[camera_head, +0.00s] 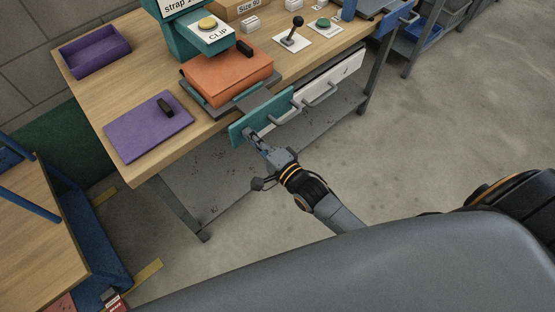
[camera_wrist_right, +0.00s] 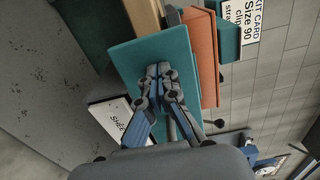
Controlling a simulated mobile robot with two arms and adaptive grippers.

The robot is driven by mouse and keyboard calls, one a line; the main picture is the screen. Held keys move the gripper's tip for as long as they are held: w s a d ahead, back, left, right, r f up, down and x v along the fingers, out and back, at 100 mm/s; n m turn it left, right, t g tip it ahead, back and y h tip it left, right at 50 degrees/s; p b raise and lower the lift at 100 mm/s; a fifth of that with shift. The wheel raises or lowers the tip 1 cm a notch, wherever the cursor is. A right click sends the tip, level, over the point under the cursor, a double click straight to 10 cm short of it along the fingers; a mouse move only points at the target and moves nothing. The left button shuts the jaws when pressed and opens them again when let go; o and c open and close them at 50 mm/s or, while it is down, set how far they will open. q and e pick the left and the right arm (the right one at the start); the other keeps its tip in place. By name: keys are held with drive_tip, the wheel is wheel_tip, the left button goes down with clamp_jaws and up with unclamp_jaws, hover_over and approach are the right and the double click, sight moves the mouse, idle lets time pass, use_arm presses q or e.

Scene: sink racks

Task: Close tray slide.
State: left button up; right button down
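The tray slide shows as a teal front panel (camera_head: 258,117) at the front edge of the workbench, sticking out a little, with a grey bar handle (camera_head: 286,113) near its right end. The teal panel fills the middle of the right wrist view (camera_wrist_right: 130,62). My right gripper (camera_head: 249,133) is at the left part of the panel, its fingers pointing at the teal face. In the wrist view its fingertips (camera_wrist_right: 159,72) are together and seem to touch or nearly touch the panel; nothing shows held between them. My left gripper is not in view.
A white-fronted drawer (camera_head: 328,81) with its own handle is just right of the teal panel. An orange box (camera_head: 228,75) sits on the bench behind it. A purple mat (camera_head: 148,128) and purple tray (camera_head: 95,50) lie to the left. The floor in front is clear.

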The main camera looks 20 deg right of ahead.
sight(241, 126)
drive_tip(key=x, duration=0.4)
drive_tip(key=shift+w+r+b, duration=0.1)
drive_tip(key=shift+b, duration=0.25)
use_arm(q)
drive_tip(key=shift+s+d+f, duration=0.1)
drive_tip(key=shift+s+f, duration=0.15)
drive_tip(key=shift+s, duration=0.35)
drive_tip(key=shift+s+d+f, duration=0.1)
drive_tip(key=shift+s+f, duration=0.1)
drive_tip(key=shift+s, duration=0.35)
use_arm(e)
drive_tip(key=shift+r, duration=0.15)
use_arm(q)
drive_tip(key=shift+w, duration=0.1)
